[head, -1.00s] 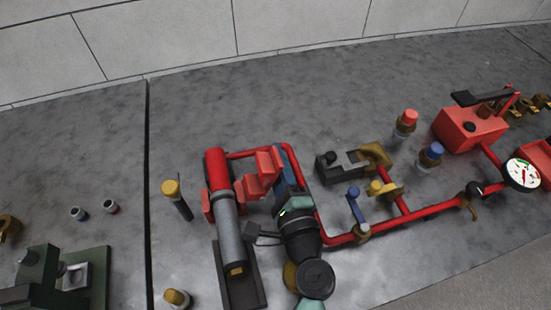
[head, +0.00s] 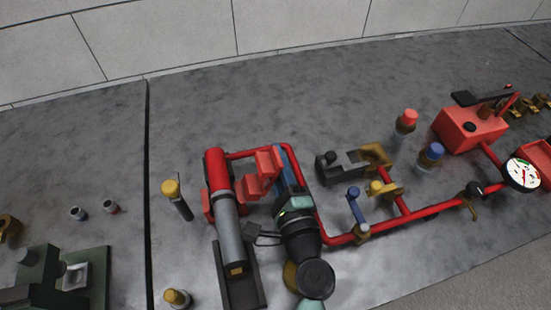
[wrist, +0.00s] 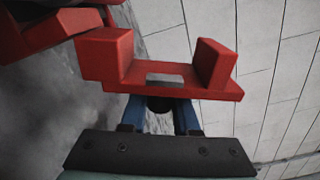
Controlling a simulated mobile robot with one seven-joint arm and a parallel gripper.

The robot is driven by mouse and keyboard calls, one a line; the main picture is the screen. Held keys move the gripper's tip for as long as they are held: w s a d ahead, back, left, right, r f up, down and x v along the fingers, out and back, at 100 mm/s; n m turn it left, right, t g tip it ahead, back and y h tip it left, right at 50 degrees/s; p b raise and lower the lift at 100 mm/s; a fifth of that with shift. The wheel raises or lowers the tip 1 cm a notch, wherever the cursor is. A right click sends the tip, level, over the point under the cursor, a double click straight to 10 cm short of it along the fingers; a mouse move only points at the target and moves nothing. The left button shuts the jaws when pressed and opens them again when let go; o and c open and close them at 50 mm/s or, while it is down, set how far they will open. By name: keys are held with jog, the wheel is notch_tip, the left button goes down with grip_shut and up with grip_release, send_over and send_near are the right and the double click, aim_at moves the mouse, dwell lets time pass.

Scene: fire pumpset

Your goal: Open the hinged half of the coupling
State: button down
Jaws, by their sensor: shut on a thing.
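The coupling's red hinged half (head: 264,166) is a stepped piece to the right of a red cylinder with a grey cylindrical section (head: 229,229). The exact contact is hidden under the plate. The hinged half stands out from the cylinder on its right side.
A red pipe (head: 340,239) runs close to the right of my gripper, with a blue-handled valve (head: 356,206) on it. A yellow-capped post (head: 175,195) stands left of the cylinder. A dark clamp-like fixture (head: 342,167) lies to the right.

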dwell(0.3)
jog(key=shift+s+a+r+n+b, duration=0.1)
jog(key=shift+a+r+n+b, duration=0.15)
jog(key=shift+n, duration=0.35)
jog(key=shift+s+a+r+n+b, duration=0.1)
jog(key=shift+r+n, duration=0.25)
jog(key=shift+n, duration=0.25)
jog(key=c, duration=0.7)
grip_release()
jog(key=shift+d, duration=0.1)
jog(key=b+v, duration=0.2)
jog(key=v, duration=0.9)
jog(key=shift+s+b, duration=0.15)
jog(key=shift+b, duration=0.2)
jog(key=shift+v, duration=0.75)
jog(key=shift+r, duration=0.1)
